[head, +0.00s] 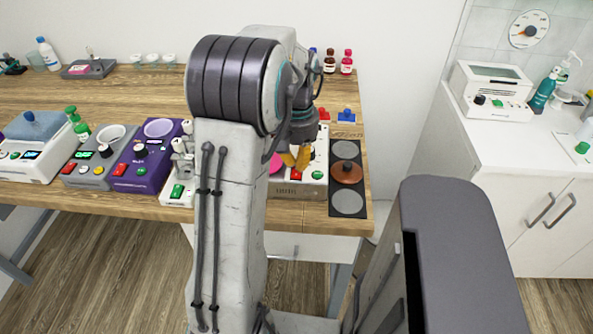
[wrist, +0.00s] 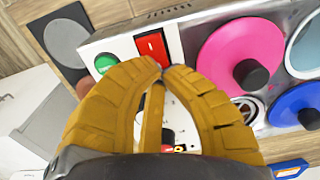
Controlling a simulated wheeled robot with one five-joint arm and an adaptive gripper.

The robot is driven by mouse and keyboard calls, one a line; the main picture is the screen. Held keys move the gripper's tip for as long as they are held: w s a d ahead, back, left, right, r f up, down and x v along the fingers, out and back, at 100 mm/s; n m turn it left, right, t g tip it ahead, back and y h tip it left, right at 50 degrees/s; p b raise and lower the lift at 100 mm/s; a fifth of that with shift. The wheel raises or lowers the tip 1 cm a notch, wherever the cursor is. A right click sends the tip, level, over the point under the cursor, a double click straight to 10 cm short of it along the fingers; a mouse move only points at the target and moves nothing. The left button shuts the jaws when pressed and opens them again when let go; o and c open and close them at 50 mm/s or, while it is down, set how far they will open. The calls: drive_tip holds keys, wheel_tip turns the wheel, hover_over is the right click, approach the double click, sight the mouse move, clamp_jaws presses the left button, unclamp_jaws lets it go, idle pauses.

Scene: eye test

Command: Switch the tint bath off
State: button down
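The white device under my gripper, which I take for the tint bath (head: 284,191), stands on the bench. Its front lettering is too small to read. It also shows in the wrist view (wrist: 125,42), with a pink lid (wrist: 240,55), a blue lid (wrist: 298,103), a red switch (wrist: 152,47) and a green round button or lamp (wrist: 105,62). My gripper (wrist: 163,72) has its yellow fingers curved together at the tips, with nothing seen between them. The tips are just beside the red switch; contact cannot be told. My gripper also shows in the head view (head: 296,165).
A purple device (head: 147,172) and a grey one (head: 91,171) stand at left. My arm hides the bench's middle. A white counter (head: 535,150) is at right.

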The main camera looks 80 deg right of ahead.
drive_tip(key=shift+r, duration=0.2)
drive_tip(key=shift+r+p, duration=3.05)
drive_tip(key=shift+r, duration=0.3)
drive_tip(key=shift+d, duration=0.1)
